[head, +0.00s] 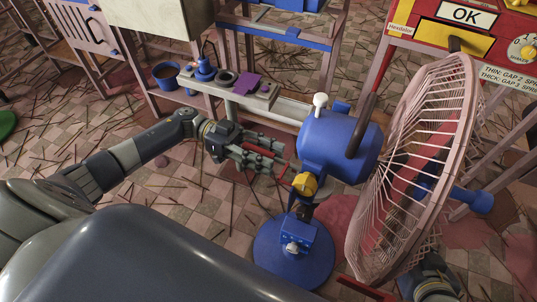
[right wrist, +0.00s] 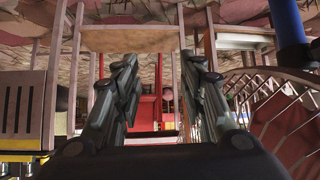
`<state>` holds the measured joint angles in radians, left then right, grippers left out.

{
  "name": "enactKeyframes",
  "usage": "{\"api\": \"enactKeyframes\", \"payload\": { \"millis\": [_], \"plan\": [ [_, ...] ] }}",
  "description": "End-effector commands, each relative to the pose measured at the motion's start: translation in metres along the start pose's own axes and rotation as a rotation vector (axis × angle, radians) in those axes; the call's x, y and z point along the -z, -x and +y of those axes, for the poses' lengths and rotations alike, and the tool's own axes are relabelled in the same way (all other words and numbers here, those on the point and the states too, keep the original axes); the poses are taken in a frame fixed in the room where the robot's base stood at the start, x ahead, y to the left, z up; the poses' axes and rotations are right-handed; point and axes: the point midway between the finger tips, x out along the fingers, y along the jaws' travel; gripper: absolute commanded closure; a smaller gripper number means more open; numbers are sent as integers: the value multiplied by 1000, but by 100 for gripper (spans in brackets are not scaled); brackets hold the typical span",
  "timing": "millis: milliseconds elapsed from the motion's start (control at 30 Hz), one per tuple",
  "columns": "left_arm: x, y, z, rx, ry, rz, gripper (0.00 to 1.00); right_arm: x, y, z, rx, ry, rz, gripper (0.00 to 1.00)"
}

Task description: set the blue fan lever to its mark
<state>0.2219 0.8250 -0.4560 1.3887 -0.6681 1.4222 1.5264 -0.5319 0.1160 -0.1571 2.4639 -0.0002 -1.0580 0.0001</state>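The blue fan has a rounded motor housing (head: 335,145), a pink wire cage (head: 415,170) and a round blue base (head: 285,262). A dark brown bar (head: 361,125) slants up from the housing, a white knob (head: 320,101) tops it, and a yellow knob (head: 304,184) sits below. I cannot tell which part is the lever, and no mark is readable. My left gripper (head: 282,162) points right, just left of the housing and yellow knob, apparently apart from them; its finger gap is unclear. My right gripper (right wrist: 160,90) is open and empty, fingers wide apart.
A narrow bench (head: 228,91) with small parts stands behind the left gripper. A red panel with an OK sign (head: 466,15) is at the upper right. A dark bucket (head: 166,75) is at the upper left. Sticks litter the tiled floor.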

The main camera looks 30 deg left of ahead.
Motion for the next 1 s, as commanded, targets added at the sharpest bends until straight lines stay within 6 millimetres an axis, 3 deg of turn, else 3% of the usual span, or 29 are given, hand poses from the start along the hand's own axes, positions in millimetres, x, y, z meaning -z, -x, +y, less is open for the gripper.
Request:
{"api": "enactKeyframes", "payload": {
  "millis": [333,500,867,1000],
  "plan": [
    [0,-5,0,1,0,0,60,1,0,0,0,0,5,62],
    [0,-4,0,1,0,0,99,1,0,0,0,0,4,62],
    [1,-6,0,4,1,0,100,-2,1,0,1,0,-18,62],
    [1,-8,0,11,2,2,100,-24,7,2,-4,-2,-114,62]
  ]
}}
